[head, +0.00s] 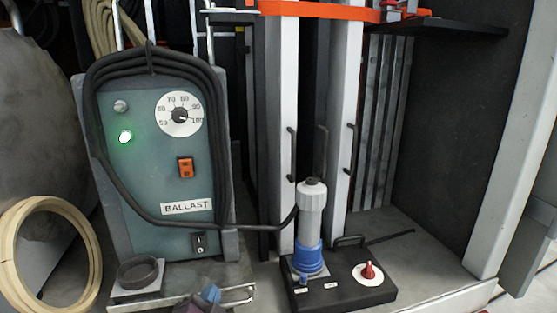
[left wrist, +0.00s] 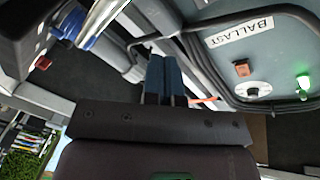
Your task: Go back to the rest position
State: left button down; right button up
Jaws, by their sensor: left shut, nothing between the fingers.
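My left gripper (head: 211,294) shows at the bottom edge of the head view, in front of the ballast unit's base. Its blue fingers also show in the left wrist view (left wrist: 164,62), close together, shut and empty. The teal ballast unit (head: 140,190) stands behind it, with a lit green lamp (head: 126,137), a dial (head: 180,114) and an orange rocker switch (head: 185,167). A grey-white connector (head: 311,212) stands upright in a blue socket (head: 308,260) on a black box (head: 340,290). My right gripper is not in view.
A black cable (head: 255,227) runs from the ballast unit to the connector. A red knob (head: 368,271) is on the black box. A black round cap (head: 137,272) sits at the unit's front left. A cream cable coil (head: 88,250) lies at left. Floor at right looks clear.

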pick_arm(q)
jog(key=s+a+f+n+g, duration=0.3)
jog(key=s+a+f, duration=0.3)
jog(key=s+f, duration=0.4)
jog(key=s+a+f+n+g, duration=0.3)
jog(key=s+a+f+n, duration=0.3)
jog(key=s+f, duration=0.3)
notch_tip(320, 180, down, 4)
jog(key=shift+s+a+f+n+y, duration=0.3)
jog(key=shift+s+a+y, duration=0.1)
jog(key=shift+a, duration=0.4)
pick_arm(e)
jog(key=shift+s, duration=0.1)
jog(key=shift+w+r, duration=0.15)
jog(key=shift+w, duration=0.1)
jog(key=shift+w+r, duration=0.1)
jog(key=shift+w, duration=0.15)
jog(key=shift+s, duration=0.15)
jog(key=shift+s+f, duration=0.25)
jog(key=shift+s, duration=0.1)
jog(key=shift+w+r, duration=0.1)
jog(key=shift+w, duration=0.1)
